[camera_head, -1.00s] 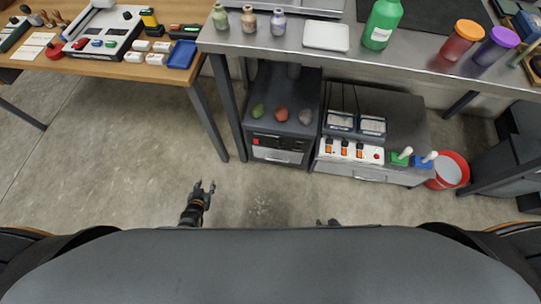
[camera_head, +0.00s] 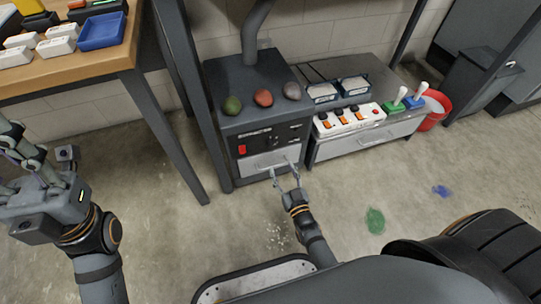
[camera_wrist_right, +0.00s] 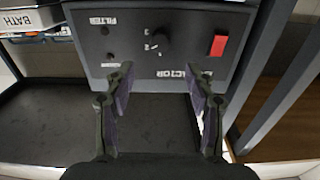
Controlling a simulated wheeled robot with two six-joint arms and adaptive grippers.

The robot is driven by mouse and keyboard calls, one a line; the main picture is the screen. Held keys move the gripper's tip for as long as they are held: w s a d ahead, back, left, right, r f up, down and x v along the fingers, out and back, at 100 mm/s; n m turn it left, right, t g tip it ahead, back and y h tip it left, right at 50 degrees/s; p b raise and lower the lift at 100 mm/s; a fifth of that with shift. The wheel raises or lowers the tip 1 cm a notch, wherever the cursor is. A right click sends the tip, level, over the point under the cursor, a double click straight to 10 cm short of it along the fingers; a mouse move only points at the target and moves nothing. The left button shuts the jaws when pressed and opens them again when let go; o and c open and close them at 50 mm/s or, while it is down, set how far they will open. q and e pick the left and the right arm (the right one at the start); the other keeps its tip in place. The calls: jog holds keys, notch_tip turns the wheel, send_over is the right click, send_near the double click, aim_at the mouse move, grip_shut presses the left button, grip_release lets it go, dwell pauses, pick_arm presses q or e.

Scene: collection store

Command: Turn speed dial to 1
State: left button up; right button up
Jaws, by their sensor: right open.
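The speed dial (camera_wrist_right: 159,33) is a small dark knob with white numbers beside it on the extractor's front panel, upside down in the right wrist view. It shows small and dark in the head view (camera_head: 275,143); its exact setting is too small to read. My right gripper (camera_head: 284,168) is open in front of the lower part of the extractor (camera_head: 230,122). In the right wrist view its two fingers (camera_wrist_right: 161,75) are apart, with nothing between them and short of the dial. My left gripper (camera_head: 22,160) is raised at the left edge, partly cut off.
A red switch (camera_wrist_right: 218,45) and small knobs (camera_wrist_right: 106,31) share the panel. Three coloured stones (camera_head: 263,98) lie on the extractor. A power strip (camera_head: 348,119) stands to its right. A table leg (camera_head: 165,135) stands close on its left. The floor in front is clear.

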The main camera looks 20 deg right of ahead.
aim_at(272, 147)
jog(key=w+b, duration=0.2)
jog(key=w, duration=0.2)
jog(key=w+b, duration=0.2)
jog(key=w, duration=0.3)
jog(key=shift+w+a+f, duration=0.1)
jog(key=shift+a+f, duration=0.05)
jog(key=shift+f, duration=0.05)
jog(key=shift+w+r, duration=0.15)
jog(key=shift+w, duration=0.4)
jog(key=c, duration=1.1)
jog(key=shift+c, duration=0.2)
